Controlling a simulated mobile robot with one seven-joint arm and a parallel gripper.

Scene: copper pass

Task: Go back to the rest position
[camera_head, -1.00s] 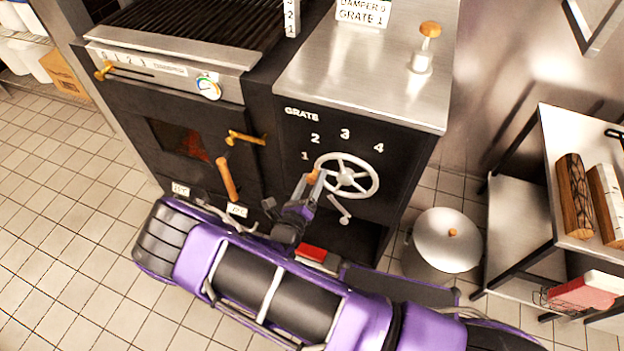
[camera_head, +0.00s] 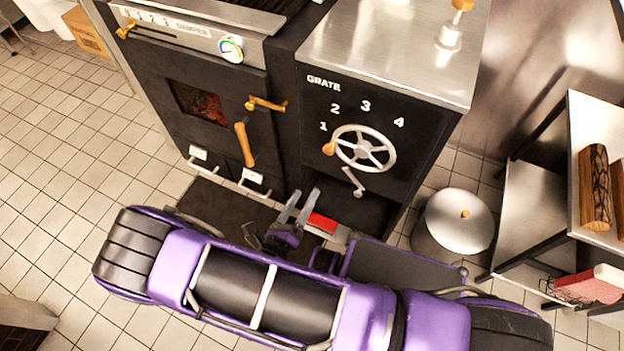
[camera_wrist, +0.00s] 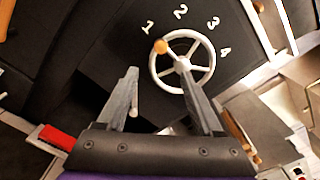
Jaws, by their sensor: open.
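My gripper (camera_head: 300,206) is open and empty, low in front of the oven-like unit and apart from its wheel. In the wrist view my gripper (camera_wrist: 158,98) has its two fingers spread, with nothing between them that it touches. The grate handwheel (camera_head: 363,149) is silver with an orange knob (camera_head: 329,149), which sits by the number 1. The wheel also shows ahead of the fingers in the wrist view (camera_wrist: 196,80). My purple and black arm lies across the lower part of the head view.
A fire door (camera_head: 200,102) with an orange-brown handle (camera_head: 244,144) is left of the wheel. A lidded silver pot (camera_head: 452,220) stands on the floor at right. A shelf rack (camera_head: 540,212) holds a log (camera_head: 594,188). The tiled floor at left (camera_head: 60,150) is clear.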

